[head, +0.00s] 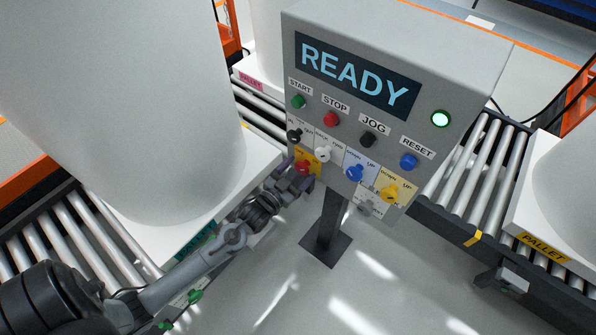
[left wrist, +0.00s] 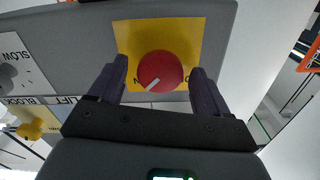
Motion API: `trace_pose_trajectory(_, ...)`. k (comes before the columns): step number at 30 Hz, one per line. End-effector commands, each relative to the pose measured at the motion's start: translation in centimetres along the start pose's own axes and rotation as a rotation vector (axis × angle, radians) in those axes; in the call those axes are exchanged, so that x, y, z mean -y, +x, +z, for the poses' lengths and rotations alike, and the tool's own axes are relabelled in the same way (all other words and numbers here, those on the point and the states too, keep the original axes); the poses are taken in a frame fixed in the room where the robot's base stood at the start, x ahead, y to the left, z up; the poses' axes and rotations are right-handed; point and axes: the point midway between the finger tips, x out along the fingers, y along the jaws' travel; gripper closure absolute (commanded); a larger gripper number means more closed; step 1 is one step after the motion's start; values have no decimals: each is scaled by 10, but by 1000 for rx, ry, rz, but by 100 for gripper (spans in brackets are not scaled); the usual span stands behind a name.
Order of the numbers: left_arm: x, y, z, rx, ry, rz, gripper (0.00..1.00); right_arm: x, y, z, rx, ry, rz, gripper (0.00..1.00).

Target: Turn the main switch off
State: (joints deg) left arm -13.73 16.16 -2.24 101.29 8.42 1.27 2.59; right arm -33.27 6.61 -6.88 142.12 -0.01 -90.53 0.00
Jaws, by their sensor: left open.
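The main switch is a red round knob (head: 303,167) on a yellow plate at the lower left of the grey control box. In the left wrist view the knob (left wrist: 163,68) is face-on, and its white mark points to the lower left. Letters beside it are mostly hidden, so I cannot read its position. My left gripper (head: 297,180) is at the knob. In the left wrist view its two dark fingers (left wrist: 158,78) are open, one on each side of the knob, with a gap visible on both sides. My right gripper is not in view.
Other buttons and knobs, including a yellow knob (head: 389,193), sit close to the switch. A large white tank (head: 120,100) stands left, above my arm.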

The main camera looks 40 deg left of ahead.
Motion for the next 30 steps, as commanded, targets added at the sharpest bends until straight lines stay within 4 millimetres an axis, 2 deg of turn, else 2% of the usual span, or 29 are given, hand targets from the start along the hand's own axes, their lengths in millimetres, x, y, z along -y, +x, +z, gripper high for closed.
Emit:
trace_pose_trajectory(1, 0, 0, 0, 0, 0, 0, 26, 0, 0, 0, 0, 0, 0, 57)
trace_pose_trajectory(9, 0, 0, 0, 0, 0, 0, 67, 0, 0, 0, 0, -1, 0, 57)
trace_pose_trajectory(12, 0, 0, 0, 0, 0, 0, 79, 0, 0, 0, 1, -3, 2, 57)
trace_pose_trajectory(22, 0, 0, -2, 0, -55, 0, 79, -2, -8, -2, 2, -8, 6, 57)
trace_pose_trajectory(30, 1, 0, -4, 2, -231, -1, 79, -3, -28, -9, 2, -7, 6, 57)
